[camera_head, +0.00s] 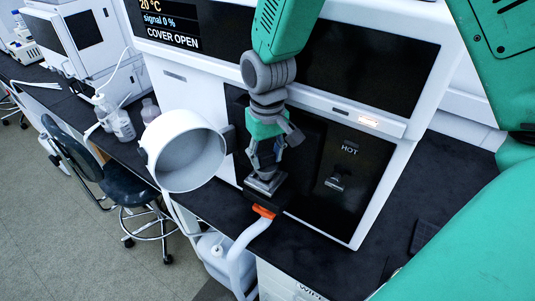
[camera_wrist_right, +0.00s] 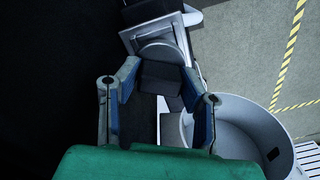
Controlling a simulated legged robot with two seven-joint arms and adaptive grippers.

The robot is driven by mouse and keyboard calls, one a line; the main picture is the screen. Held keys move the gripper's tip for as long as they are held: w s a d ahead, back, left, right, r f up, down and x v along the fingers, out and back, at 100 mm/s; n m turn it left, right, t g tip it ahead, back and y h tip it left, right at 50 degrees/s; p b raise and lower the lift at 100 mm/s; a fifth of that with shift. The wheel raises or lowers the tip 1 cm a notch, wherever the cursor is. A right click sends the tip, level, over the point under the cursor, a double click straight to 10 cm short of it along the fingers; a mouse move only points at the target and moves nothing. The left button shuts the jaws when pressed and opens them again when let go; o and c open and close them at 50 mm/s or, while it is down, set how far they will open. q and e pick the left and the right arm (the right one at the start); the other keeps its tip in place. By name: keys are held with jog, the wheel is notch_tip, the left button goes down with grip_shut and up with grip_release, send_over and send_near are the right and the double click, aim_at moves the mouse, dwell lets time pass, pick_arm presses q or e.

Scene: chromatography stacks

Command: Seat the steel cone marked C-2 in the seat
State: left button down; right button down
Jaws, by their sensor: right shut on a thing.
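My right gripper (camera_head: 264,160) points down in front of the instrument's dark front panel. It is shut on a small grey piece (camera_head: 265,184) just above a black block (camera_head: 268,196) with an orange collar. In the right wrist view, a dark grey squarish piece (camera_wrist_right: 161,77) shows between the fingers (camera_wrist_right: 158,112). I cannot read a C-2 mark or tell a cone shape on it. The seat cannot be made out; the gripper and held piece cover the area below. My left gripper is not in view.
A white round cover (camera_head: 190,158) hangs open close beside the gripper. The instrument display (camera_head: 170,22) reads COVER OPEN; a HOT label (camera_head: 349,148) is at right. A white hose (camera_head: 241,255) runs down from the orange collar (camera_head: 263,211). Bottles (camera_head: 121,122) stand at left.

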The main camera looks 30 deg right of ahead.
jog(key=c, duration=1)
grip_release()
jog(key=shift+s+a+f, duration=0.1)
jog(key=shift+a+f, duration=0.05)
jog(key=shift+o, duration=0.2)
notch_tip(320, 180, up, 12)
jog(key=shift+w+d, duration=0.2)
jog(key=shift+d, duration=0.05)
jog(key=shift+a, duration=0.1)
